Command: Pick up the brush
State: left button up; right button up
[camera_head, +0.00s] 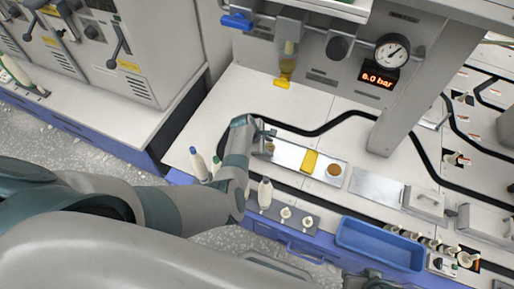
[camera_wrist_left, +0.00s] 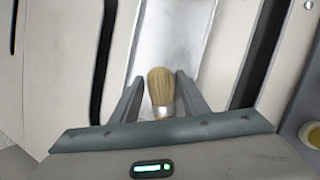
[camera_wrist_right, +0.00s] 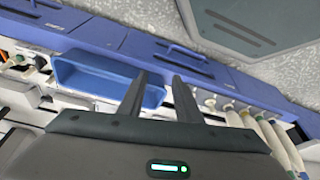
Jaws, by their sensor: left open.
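The brush (camera_wrist_left: 161,88) has tan bristles and a pale metal ferrule. It lies between the two fingers of my left gripper (camera_wrist_left: 153,92), with a gap to the fingers, over a shiny metal tray (camera_wrist_left: 172,38). The rest of the brush is hidden behind the gripper body. In the head view my left gripper (camera_head: 266,134) is at the left end of the tray (camera_head: 288,154), with a bit of the brush (camera_head: 269,147) showing beside it. My right gripper (camera_wrist_right: 160,88) is open and empty, with a blue bin beyond it.
A yellow block (camera_head: 310,161) and a round amber item (camera_head: 334,170) sit further right on the tray. Bottles (camera_head: 199,163) stand left of my left gripper, and a white bobbin (camera_head: 265,192) stands in front. A blue bin (camera_head: 380,243) is at the front right.

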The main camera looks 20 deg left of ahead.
pick_arm(q)
jog(key=c, duration=0.9)
jog(key=shift+c, duration=0.2)
